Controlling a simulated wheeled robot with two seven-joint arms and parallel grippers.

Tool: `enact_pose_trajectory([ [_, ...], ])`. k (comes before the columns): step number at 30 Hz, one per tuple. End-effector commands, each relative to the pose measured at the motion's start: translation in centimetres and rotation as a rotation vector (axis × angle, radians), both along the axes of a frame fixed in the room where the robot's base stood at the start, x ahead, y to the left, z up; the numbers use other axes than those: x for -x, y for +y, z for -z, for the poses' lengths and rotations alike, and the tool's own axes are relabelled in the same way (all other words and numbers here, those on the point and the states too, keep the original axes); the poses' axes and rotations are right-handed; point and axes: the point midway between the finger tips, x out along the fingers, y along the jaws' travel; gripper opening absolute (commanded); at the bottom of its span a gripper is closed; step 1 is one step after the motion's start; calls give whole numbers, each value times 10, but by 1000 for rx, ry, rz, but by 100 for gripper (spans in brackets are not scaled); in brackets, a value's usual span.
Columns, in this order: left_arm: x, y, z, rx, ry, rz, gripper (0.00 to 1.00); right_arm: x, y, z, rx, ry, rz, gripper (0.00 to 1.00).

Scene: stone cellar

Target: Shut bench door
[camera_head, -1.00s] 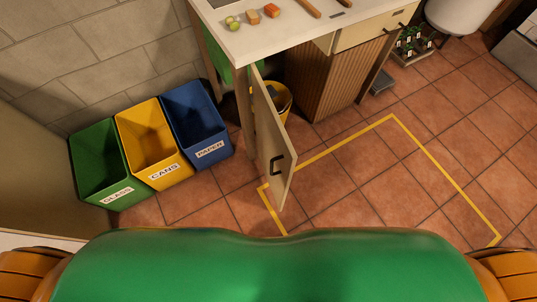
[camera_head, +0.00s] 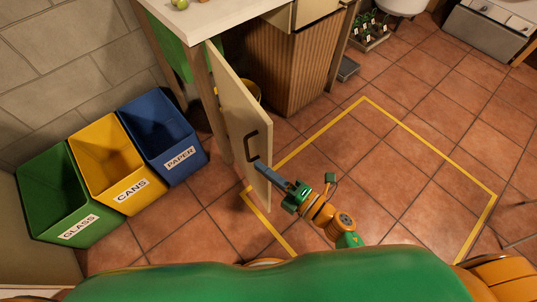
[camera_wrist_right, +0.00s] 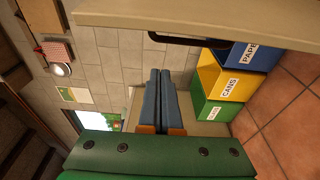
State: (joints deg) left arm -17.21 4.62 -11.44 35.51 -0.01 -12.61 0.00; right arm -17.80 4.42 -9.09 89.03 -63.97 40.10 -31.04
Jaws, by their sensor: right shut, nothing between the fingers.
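The bench door (camera_head: 236,105) is a pale panel hinged on the bench (camera_head: 205,20), and it stands wide open, sticking out over the floor. Its dark handle (camera_head: 251,146) is on the face I see. My right gripper (camera_head: 258,165) is shut and empty, its blue fingers close to the door's free end just below the handle. In the right wrist view the shut fingers (camera_wrist_right: 160,74) point toward the door (camera_wrist_right: 230,14), with the handle (camera_wrist_right: 185,40) near their tips. I cannot tell whether they touch the door. My left gripper is out of view.
Green (camera_head: 55,195), yellow (camera_head: 112,165) and blue (camera_head: 165,135) bins stand left of the door. A yellow bucket (camera_head: 252,90) is partly hidden behind the door. Yellow tape (camera_head: 320,128) marks open tiled floor to the right. Potted plants (camera_head: 371,30) stand farther back.

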Motion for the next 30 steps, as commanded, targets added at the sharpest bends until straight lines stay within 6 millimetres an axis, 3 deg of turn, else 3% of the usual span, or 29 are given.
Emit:
enact_pose_trajectory([
  [5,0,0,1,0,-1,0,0,-27,27,-1,-4,-1,1,0],
  [7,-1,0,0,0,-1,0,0,-32,11,0,1,1,3,0],
  [12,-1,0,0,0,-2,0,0,-40,-6,1,-1,3,0,0],
  [30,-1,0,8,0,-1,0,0,-43,-17,3,1,1,-26,0],
])
